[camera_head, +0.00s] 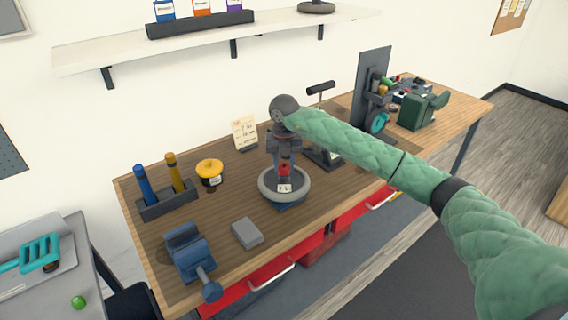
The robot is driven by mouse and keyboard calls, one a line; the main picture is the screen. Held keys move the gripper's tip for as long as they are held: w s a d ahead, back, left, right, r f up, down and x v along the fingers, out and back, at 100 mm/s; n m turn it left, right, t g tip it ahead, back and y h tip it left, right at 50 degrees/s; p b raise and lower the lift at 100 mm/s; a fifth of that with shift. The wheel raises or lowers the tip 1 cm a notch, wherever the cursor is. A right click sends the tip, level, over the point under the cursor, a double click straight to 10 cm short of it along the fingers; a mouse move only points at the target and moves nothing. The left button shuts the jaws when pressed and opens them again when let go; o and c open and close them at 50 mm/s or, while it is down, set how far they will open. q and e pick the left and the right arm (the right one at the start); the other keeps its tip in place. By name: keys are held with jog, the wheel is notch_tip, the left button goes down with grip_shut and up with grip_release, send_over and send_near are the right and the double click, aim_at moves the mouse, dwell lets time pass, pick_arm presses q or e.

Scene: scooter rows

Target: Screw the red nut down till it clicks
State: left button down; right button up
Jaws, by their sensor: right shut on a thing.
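The red nut (284,170) sits at the centre of a grey wheel (265,189), which lies flat on a blue base (291,206) on the wooden workbench. My right gripper (284,163) comes down from above and is shut on the red nut. The fingers hide part of the nut, and its thread is hidden. A small white label (285,188) shows on the wheel's near side. My left gripper is not in view.
A blue vise (188,252) and a grey block (247,233) are at the bench's front left. A holder (168,204) with blue and yellow handles and a yellow-topped pot (209,170) stand behind. A press-like stand (322,155) is close right of the wheel.

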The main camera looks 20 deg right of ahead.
jog(key=shift+w+r, duration=0.1)
jog(key=shift+r, duration=0.05)
jog(key=o, duration=1)
jog(key=shift+o, duration=0.2)
jog(key=shift+r+b, duration=0.35)
notch_tip(320, 180, up, 6)
jog(key=shift+f+b, duration=0.15)
jog(key=shift+b, duration=1.05)
jog(key=shift+r, duration=0.6)
